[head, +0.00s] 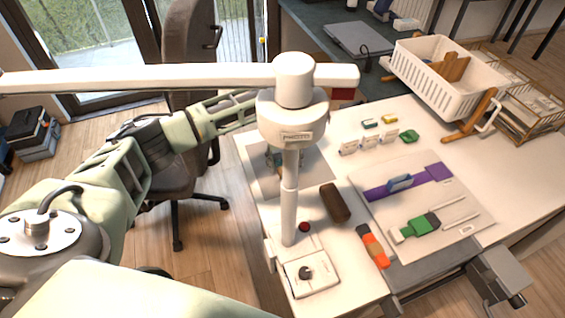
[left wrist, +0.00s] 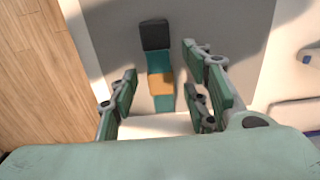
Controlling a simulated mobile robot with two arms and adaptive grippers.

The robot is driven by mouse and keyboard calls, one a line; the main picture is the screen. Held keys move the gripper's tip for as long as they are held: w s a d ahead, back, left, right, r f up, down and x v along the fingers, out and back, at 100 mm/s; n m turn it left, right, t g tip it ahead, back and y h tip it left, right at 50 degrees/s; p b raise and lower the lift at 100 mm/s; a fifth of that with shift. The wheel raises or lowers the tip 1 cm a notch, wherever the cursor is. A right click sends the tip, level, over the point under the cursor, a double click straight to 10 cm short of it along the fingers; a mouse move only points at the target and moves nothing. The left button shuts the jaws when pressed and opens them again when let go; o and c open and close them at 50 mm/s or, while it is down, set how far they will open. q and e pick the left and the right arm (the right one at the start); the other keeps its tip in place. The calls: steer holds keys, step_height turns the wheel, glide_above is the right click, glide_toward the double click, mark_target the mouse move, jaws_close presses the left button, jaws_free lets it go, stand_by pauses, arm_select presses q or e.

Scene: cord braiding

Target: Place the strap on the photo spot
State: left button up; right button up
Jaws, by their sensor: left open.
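In the left wrist view a short strap (left wrist: 160,65) with a dark end, teal body and orange band lies on a flat grey mat (left wrist: 225,25). My left gripper (left wrist: 160,105) is open, its fingers on either side of the strap's near end, with no visible grip on it. In the head view my left gripper is mostly hidden behind the white photo stand (head: 289,195), over the grey mat (head: 318,172) at the table's left edge. I cannot tell the fingers' height above the mat. My right gripper is not in view.
The stand's post and long overhead arm (head: 140,80) rise close to my left arm. A brown roll (head: 335,203), an orange strap (head: 372,246) and a white board (head: 440,190) with purple and green straps lie to the right. A white basket (head: 445,75) stands at the back.

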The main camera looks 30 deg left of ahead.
arm_select(q)
step_height(320, 180, up, 12)
steer(key=shift+f+b, duration=0.25)
steer(key=shift+b, duration=0.05)
stand_by(0.4)
